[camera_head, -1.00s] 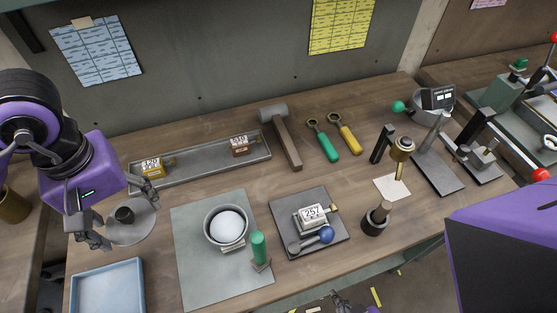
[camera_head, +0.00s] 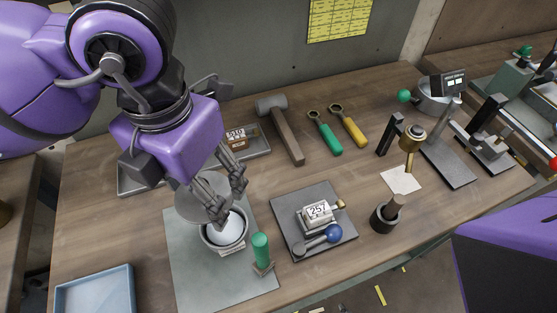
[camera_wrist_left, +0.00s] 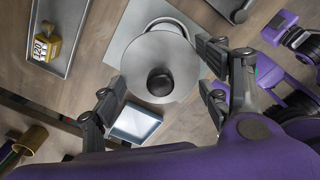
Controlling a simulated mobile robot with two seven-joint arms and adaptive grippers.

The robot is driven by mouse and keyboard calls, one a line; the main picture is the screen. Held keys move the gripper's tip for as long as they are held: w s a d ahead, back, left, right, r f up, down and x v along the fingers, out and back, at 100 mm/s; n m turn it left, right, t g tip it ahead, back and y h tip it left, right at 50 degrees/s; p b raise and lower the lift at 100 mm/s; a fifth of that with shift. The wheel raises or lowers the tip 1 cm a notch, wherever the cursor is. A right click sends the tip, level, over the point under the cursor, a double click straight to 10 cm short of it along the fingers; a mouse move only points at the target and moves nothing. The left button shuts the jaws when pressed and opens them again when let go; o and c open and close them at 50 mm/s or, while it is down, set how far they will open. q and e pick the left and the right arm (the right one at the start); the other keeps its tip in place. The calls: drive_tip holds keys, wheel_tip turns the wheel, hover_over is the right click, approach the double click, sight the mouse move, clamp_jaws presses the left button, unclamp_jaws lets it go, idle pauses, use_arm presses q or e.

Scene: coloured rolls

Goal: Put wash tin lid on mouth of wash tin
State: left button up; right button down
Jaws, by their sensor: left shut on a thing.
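The wash tin (camera_head: 243,240) is a round grey pot with a white inside, standing on a grey mat. Its rim (camera_wrist_left: 176,20) shows behind the lid in the left wrist view. The wash tin lid (camera_head: 190,208) is a flat grey disc with a black knob; its face (camera_wrist_left: 160,50) and knob (camera_wrist_left: 160,82) show in the left wrist view. My left gripper (camera_head: 228,205) is shut on the lid and holds it above the mat. The lid overlaps the tin in view but sits off to its left; the exact height gap cannot be told. My right gripper is not in view.
A green-handled tool (camera_head: 261,250) stands close right of the tin. A dark plate (camera_head: 285,215) with a 257 counter lies farther right. A blue tray (camera_head: 95,290) is at front left, a long grey tray (camera_head: 258,149) behind. A hammer (camera_head: 283,130) lies beyond.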

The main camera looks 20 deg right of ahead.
use_arm(q)
drive_tip(key=shift+s+d+r+n, duration=0.15)
drive_tip(key=shift+d+n, duration=0.3)
drive_tip(key=shift+n, duration=0.65)
drive_tip(key=shift+s+n, duration=0.1)
drive_tip(key=shift+n, duration=0.2)
hover_over(224, 230)
wheel_tip(224, 230, down, 10)
drive_tip(key=shift+r, duration=0.1)
drive_tip(key=shift+b, duration=0.3)
drive_tip(key=shift+f+b, duration=0.4)
drive_tip(key=shift+f, duration=0.3)
drive_tip(key=shift+c, duration=0.4)
drive_tip(key=o, duration=1.2)
drive_tip(key=shift+r, duration=0.15)
